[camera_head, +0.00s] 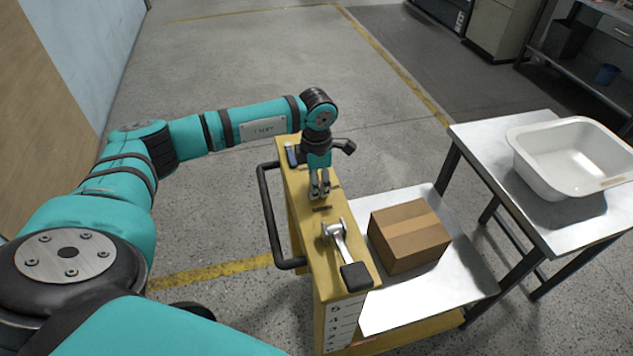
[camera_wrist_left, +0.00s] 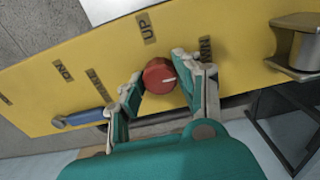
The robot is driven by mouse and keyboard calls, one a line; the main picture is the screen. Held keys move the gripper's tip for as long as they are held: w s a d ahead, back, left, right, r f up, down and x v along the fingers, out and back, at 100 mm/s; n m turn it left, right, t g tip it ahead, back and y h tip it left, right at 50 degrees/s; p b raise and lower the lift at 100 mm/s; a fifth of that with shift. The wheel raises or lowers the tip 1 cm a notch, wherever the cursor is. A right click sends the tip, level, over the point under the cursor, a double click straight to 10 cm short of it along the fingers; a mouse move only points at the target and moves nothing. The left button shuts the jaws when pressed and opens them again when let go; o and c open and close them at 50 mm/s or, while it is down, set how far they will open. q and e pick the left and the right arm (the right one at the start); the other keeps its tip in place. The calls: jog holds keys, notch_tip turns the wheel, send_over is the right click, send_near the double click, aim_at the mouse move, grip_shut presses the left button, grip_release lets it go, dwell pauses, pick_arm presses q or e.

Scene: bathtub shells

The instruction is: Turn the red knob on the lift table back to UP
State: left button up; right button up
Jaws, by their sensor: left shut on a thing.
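The lift table's yellow control top (camera_head: 296,202) stands in front of me. My left gripper (camera_head: 319,192) reaches down onto it from above. In the left wrist view, the red knob (camera_wrist_left: 158,75) sits between the two fingertips of my left gripper (camera_wrist_left: 160,80), which is shut on it. The knob's white mark points to the right, toward the DOWN label (camera_wrist_left: 205,50), which a finger partly covers. The UP label (camera_wrist_left: 147,27) lies above the knob in that view. In the head view the gripper hides the knob. My right gripper is not in view.
A silver lever with a black end (camera_head: 355,276) stands near the gripper. A blue-handled switch (camera_wrist_left: 85,117) is on the same top. A cardboard box (camera_head: 408,237) lies on the lift platform (camera_head: 386,318). A white tub (camera_head: 575,157) stands on a table at right.

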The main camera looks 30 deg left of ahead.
pick_arm(q)
jog(key=shift+n+b, duration=0.3)
jog(key=shift+n, duration=0.2)
jog(key=shift+c, duration=0.3)
jog(key=n+b, duration=0.1)
jog(key=n, duration=0.2)
jog(key=shift+f, duration=0.1)
jog(key=n+b, duration=0.2)
jog(key=n, duration=0.2)
jog(key=n+b, duration=0.1)
jog(key=n, duration=0.4)
jog(key=n+b, duration=0.1)
jog(key=n, duration=0.3)
jog(key=shift+n, duration=0.4)
jog(key=shift+w+n, duration=0.1)
jog(key=shift+n, duration=0.2)
jog(key=o, duration=1.1)
jog(key=shift+o, duration=0.2)
